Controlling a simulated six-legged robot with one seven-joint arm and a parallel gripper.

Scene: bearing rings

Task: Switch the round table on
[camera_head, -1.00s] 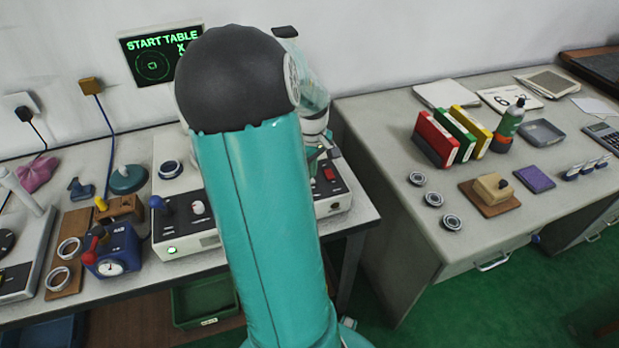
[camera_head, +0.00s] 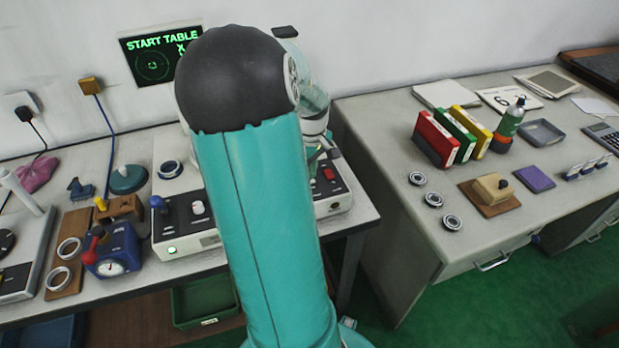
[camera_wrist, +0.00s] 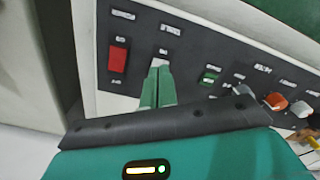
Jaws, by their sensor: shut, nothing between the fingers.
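My gripper (camera_wrist: 158,84) is shut and empty. In the wrist view its green fingertips are at a pale switch (camera_wrist: 161,63) on a dark control panel (camera_wrist: 200,55). The fingers cover most of this switch, so I cannot tell its position or whether they touch it. A red switch (camera_wrist: 118,58) is to the left and a small green switch (camera_wrist: 209,78) to the right. In the head view my arm hides most of the machine and the round table cannot be made out. The machine's right end (camera_head: 335,186) shows the red switch (camera_head: 328,174).
A wall screen (camera_head: 158,57) reads "START TABLE" above a dotted circle. Orange (camera_wrist: 276,100) and white (camera_wrist: 301,109) knobs are right of the fingers. A second desk (camera_head: 380,150) stands right.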

